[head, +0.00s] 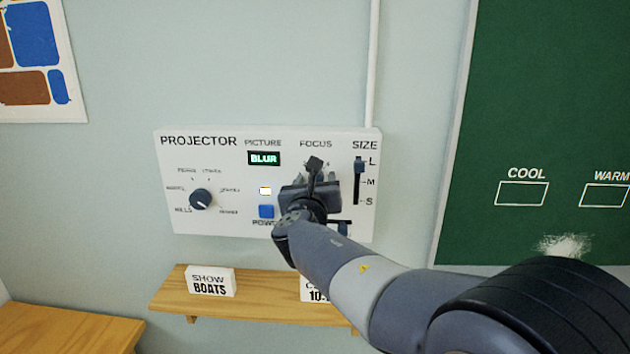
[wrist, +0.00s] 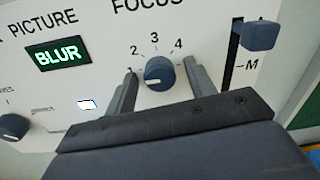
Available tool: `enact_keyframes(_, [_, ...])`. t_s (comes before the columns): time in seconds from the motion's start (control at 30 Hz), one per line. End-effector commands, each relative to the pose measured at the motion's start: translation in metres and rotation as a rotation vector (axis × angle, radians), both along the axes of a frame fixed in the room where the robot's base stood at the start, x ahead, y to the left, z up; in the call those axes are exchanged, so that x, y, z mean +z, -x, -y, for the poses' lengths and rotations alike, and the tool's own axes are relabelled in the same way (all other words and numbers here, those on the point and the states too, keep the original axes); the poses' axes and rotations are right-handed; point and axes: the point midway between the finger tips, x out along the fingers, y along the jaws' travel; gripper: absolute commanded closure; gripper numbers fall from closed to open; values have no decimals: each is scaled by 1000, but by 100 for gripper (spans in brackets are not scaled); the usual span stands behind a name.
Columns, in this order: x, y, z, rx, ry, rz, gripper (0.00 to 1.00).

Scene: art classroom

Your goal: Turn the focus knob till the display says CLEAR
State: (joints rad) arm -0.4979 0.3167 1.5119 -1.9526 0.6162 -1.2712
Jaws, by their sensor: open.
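The projector panel (head: 225,228) is a white box on the wall. Its picture display (head: 264,158) reads BLUR, also in the wrist view (wrist: 58,54). The focus knob (wrist: 159,73) is a dark blue round knob with a white pointer line, below a dial of small numbers; its pointer looks turned to the left, near 1. My gripper (wrist: 161,82) is open, with one finger on each side of the focus knob and gaps showing between. In the head view my gripper (head: 318,178) hides the focus knob.
The size slider (head: 358,165) is up near L, close to my gripper's right. The blue power button (head: 266,211) and picture selector knob (head: 200,199) are to the left. A wooden shelf (head: 250,305) with cards, one reading SHOW BOATS (head: 211,282), is below.

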Motion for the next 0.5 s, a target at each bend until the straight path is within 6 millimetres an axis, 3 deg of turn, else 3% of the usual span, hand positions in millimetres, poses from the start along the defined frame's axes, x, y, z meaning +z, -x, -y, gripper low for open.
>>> enact_keyframes(0.17, [0,0,0,0,0,0,50])
enact_keyframes(0.5, [0,0,0,0,0,0,77])
